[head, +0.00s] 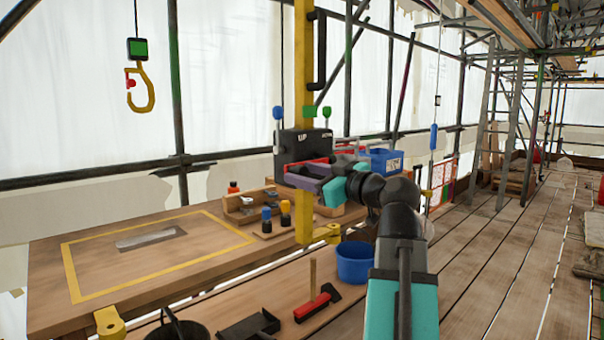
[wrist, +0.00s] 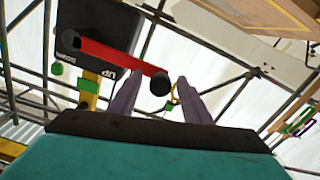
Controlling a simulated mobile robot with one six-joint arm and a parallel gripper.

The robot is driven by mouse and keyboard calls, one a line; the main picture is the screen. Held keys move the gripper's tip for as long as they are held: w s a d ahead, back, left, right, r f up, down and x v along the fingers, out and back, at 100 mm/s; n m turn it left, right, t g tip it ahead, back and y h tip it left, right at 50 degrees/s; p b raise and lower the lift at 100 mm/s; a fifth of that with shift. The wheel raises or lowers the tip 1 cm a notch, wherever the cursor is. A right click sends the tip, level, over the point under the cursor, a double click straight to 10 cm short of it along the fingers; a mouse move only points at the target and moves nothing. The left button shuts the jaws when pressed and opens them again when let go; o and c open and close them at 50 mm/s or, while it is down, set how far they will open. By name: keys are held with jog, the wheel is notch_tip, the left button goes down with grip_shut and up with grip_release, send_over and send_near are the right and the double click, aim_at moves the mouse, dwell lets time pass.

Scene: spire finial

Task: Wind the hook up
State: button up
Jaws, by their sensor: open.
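The yellow hook (head: 149,92) hangs at the upper left on a cable under a black block with a green face. The black winch box (head: 293,146), marked UP, is fixed to the yellow post; its UP and DOWN marks show in the wrist view (wrist: 95,30). Its red crank arm (wrist: 112,56) ends in a black knob (wrist: 160,84). My gripper (wrist: 157,90) is open, its purple-grey fingers on either side of the knob. I cannot tell whether they touch it. In the head view my gripper (head: 302,177) is at the winch front, partly hiding the crank.
The workbench (head: 180,225) has a yellow-outlined area with a grey plate. A wooden holder (head: 250,205) and small bottles stand near the post. The plank floor (head: 500,240) to the right is mostly clear.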

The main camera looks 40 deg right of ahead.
jog(key=s+d+b, duration=0.1)
jog(key=s, duration=1.1)
jog(key=shift+s, duration=0.2)
dwell(0.4)
